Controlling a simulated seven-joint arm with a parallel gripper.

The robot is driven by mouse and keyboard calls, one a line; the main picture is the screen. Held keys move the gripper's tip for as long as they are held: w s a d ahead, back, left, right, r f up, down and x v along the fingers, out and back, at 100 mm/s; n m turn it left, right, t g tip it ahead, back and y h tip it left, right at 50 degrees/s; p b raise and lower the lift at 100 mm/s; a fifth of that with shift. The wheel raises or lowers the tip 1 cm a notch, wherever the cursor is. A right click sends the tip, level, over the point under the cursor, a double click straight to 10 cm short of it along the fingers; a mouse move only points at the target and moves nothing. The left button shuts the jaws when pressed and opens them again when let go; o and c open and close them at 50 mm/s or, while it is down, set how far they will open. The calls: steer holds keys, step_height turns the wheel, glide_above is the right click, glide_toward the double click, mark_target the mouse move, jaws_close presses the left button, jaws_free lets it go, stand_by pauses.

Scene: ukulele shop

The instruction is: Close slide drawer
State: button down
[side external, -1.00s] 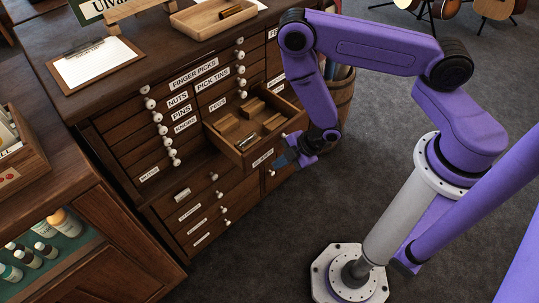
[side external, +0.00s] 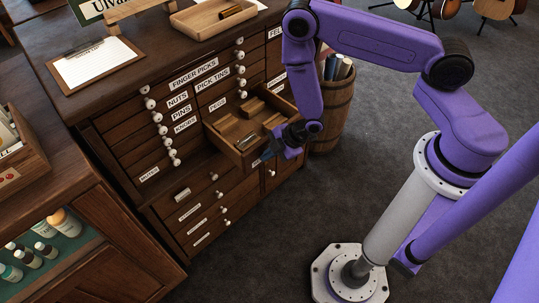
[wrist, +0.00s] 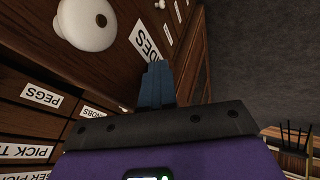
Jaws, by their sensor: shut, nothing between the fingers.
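The slide drawer (side external: 232,127) stands pulled out of the dark wooden cabinet (side external: 140,108) in the side view, its divided inside and a few small items showing. My gripper (side external: 264,158) is shut and empty, low at the drawer's front. In the wrist view my shut blue fingers (wrist: 155,82) point at the wooden front, just by a white label (wrist: 146,40) ending in "DES". A round white knob (wrist: 87,22) is left of that label. I cannot tell whether the fingertips touch the front.
Other labelled drawers with white knobs (side external: 162,130) are shut around it. A wooden barrel (side external: 333,112) with rolls stands right of the cabinet. A tray (side external: 183,22) and a clipboard (side external: 96,64) lie on top.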

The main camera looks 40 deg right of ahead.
glide_toward(225, 135)
steer(key=x, duration=0.4)
steer(key=shift+w, duration=0.15)
stand_by(0.3)
